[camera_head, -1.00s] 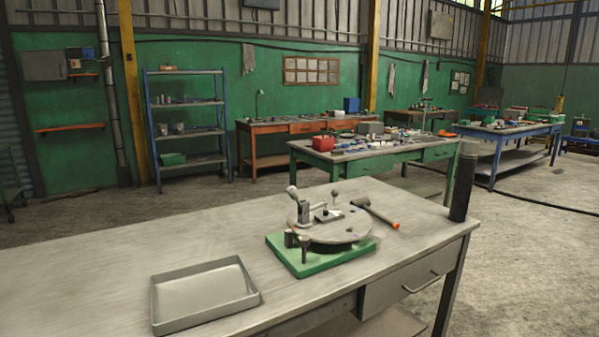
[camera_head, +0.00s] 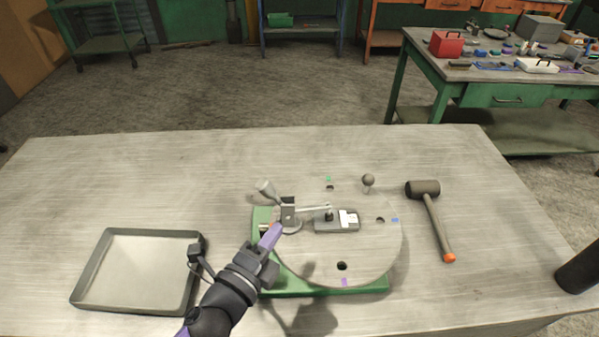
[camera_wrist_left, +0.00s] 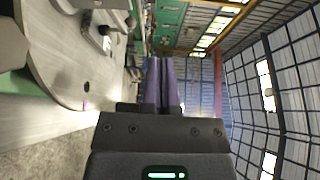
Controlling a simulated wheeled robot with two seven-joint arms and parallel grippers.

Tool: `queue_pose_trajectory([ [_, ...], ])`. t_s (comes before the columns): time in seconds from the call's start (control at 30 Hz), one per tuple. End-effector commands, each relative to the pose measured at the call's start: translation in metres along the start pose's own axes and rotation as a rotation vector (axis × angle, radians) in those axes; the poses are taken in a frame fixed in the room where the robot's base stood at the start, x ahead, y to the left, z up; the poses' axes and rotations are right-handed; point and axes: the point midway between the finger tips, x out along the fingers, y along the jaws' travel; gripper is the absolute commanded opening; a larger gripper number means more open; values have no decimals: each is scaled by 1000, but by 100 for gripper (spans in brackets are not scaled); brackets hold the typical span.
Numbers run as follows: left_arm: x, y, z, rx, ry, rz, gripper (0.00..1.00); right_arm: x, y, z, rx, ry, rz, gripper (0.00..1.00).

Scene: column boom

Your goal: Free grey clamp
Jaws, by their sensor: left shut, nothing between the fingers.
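The grey clamp (camera_head: 289,212) stands on the left part of a round disc (camera_head: 310,262). Its handle, with a pale end (camera_head: 266,188), leans up and left. Its arm reaches right to a dark tip over a grey block (camera_head: 338,223) with a white label. The disc sits on a green base (camera_head: 330,288). My left gripper (camera_head: 272,237) is shut and empty, its purple fingertips just below the clamp in the picture; whether they touch cannot be told. The purple fingers (camera_wrist_left: 163,80) lie together in the left wrist view. My right gripper is not in view.
A grey tray (camera_head: 140,232) is left of my arm. A mallet (camera_head: 434,215) with an orange handle end lies right of the disc. A ball-topped knob (camera_head: 368,181) rises at the disc's far edge. A dark cylinder (camera_head: 580,268) stands at far right.

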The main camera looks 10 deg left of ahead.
Motion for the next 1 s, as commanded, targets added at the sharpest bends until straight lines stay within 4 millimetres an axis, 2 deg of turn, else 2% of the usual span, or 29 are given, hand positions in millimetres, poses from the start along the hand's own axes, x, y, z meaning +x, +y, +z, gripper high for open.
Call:
queue_pose_trajectory([
  [0.17, 28, -1, 0, 1, 0, -3, 0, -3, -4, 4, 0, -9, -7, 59],
  [0.5, 102, 1, 0, -3, -1, -1, 0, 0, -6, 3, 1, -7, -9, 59],
  [0.6, 92, 1, 19, 0, -2, 4, 0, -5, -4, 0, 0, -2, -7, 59],
  [0.73, 87, 1, 32, -3, -1, 3, 0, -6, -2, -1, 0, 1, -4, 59],
  [1.0, 84, 2, 38, -4, 0, 2, 0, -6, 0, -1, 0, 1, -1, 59],
])
